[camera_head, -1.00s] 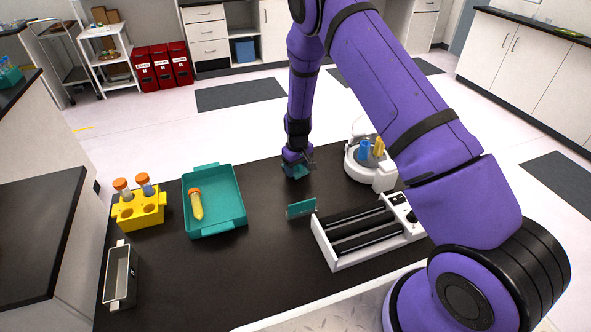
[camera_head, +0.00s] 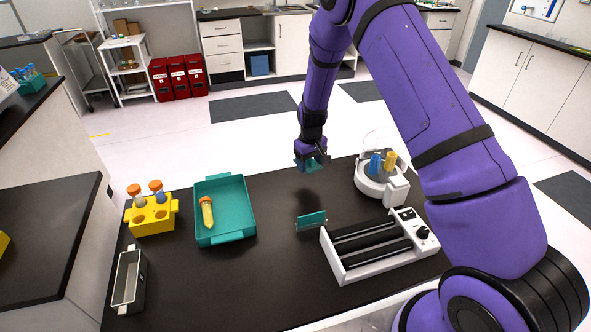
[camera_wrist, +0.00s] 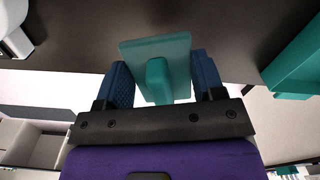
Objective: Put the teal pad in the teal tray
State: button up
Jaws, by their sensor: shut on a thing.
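The teal pad (camera_wrist: 157,62) is a flat plate with a raised grip, held between my gripper's blue fingers in the wrist view. My gripper (camera_head: 312,163) is shut on the pad and holds it above the far edge of the dark table in the head view. The pad (camera_head: 309,167) shows there as a small teal patch, partly hidden by the gripper. The teal tray (camera_head: 240,209) is on the table left of the gripper and holds an orange-capped yellow tube (camera_head: 207,212). A teal corner of the tray (camera_wrist: 297,60) shows at the right of the wrist view.
A small teal upright plate (camera_head: 311,221) stands beside a white roller device (camera_head: 345,273). A white centrifuge-like device (camera_head: 366,184) with blue and yellow tubes is right of the gripper. A yellow tube rack (camera_head: 152,227) and grey bin (camera_head: 128,281) are at left.

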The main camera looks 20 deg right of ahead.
jog(key=a+n, duration=0.6)
jog(key=a, duration=0.6)
jog(key=n, duration=0.9)
send_over(239, 209)
notch_tip(239, 209, down, 3)
jog(key=shift+w, duration=0.15)
jog(key=shift+f, duration=2.3)
jog(key=shift+f, duration=0.25)
jog(key=o, duration=1.4)
